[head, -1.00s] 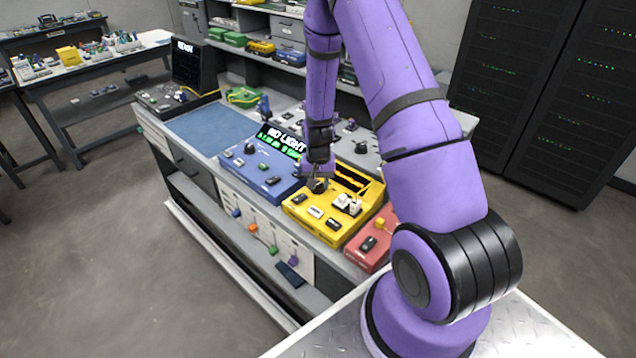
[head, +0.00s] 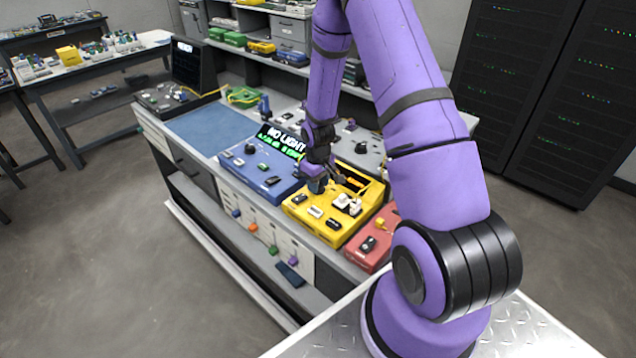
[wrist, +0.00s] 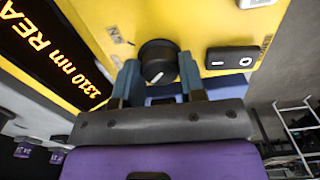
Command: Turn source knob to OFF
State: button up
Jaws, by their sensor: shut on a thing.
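The source is a yellow box (head: 318,228) on the bench in the head view, and its yellow panel (wrist: 215,22) fills the top of the wrist view. In the head view my gripper (head: 317,184) is at the box's upper left part and mostly hides the knob.
A black rocker switch (wrist: 232,60) sits right of the knob. An orange display (wrist: 50,50) reads "1310 nm REA". A blue box (head: 262,170) reading NO LIGHT stands left, and a red box (head: 372,250) stands right. A blue mat (head: 208,130) lies clear farther left.

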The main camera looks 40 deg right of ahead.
jog(key=shift+n, duration=0.3)
jog(key=o, duration=0.9)
notch_tip(320, 180, up, 11)
jog(key=shift+f, duration=0.1)
dwell(0.8)
jog(key=s+a+r+m+t, duration=0.1)
jog(key=s+a+r, duration=0.35)
jog(key=r, duration=0.55)
jog(key=s+a+r+t+h, duration=0.1)
jog(key=s+a+r, duration=0.3)
jog(key=r, duration=0.5)
jog(key=s+a+r+m+t, duration=0.1)
jog(key=s+a+r+t, duration=0.1)
jog(key=s+r, duration=0.6)
jog(key=shift+t+y, duration=0.5)
jog(key=shift+t, duration=0.1)
jog(key=s+a+r, duration=0.1)
jog(key=s+r, duration=0.1)
jog(key=s, duration=0.1)
jog(key=s+a+r, duration=0.1)
jog(key=s+r, duration=0.1)
jog(key=s, duration=0.1)
jog(key=s+a+r, duration=0.1)
jog(key=s+r, duration=0.1)
jog(key=s, duration=0.2)
jog(key=shift+a, duration=0.1)
